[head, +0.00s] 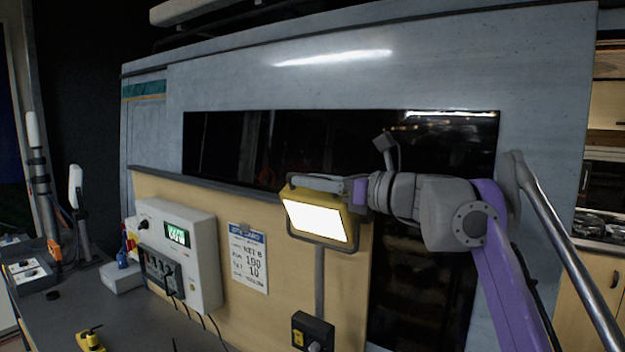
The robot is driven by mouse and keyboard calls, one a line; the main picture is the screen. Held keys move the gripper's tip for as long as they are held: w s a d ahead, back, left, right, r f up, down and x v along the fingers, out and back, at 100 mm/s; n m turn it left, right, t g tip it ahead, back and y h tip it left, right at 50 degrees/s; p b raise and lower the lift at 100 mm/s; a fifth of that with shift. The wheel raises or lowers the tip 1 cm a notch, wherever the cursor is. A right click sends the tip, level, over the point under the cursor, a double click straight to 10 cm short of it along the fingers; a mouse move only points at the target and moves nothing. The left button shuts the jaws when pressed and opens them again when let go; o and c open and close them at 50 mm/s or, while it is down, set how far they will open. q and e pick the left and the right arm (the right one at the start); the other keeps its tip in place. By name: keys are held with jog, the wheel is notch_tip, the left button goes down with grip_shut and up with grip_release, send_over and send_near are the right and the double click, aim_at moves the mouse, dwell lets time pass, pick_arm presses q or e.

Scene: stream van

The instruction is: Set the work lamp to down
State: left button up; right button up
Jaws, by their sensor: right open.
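The work lamp (314,220) has a yellow frame and a bright white lit panel, and stands on a grey post in the middle of the head view. Its panel faces toward me and looks tilted slightly downward. My right gripper (348,187) reaches in from the right at the lamp's upper right corner. Its jaws are open, close to the lamp's top edge and grey handle bar. I cannot tell whether they touch it. Part of the lamp's upper right side is hidden by the gripper. My left gripper is not in view.
A white box with a green display (177,236) is on the wooden panel left of the lamp, beside a printed notice (248,258). A black box with a yellow switch (312,332) sits below the lamp. A grey bench (130,312) holds tools at lower left.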

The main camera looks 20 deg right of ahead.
jog(key=shift+w+a, duration=0.1)
jog(key=shift+w, duration=0.05)
jog(key=shift+c, duration=0.3)
grip_shut()
dwell(1.1)
